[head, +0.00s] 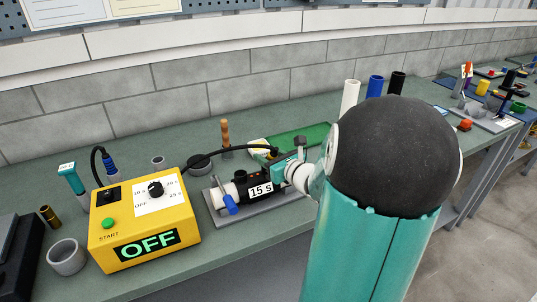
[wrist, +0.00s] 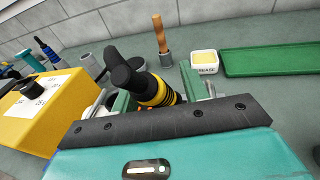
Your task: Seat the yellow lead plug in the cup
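The yellow-banded black lead plug (wrist: 156,92) is between my gripper's fingers (wrist: 157,100) in the wrist view, tilted, with its black end up and left. My gripper appears shut on it. The plug's black cable (head: 228,148) arches left from the gripper. A grey open cup (head: 66,258) stands left of the yellow box, and a smaller grey cup (head: 158,161) stands behind it. I cannot tell which cup is meant. The plug's tip is hidden.
The yellow control box (head: 145,222) reads OFF. A blue plug (head: 110,165) stands behind it. A dark round piece (head: 199,164), a wooden-handled tool (head: 225,138), a grease tub (wrist: 204,62) and a green tray (head: 300,141) lie behind the fixture. Upright cylinders (head: 375,86) stand farther right.

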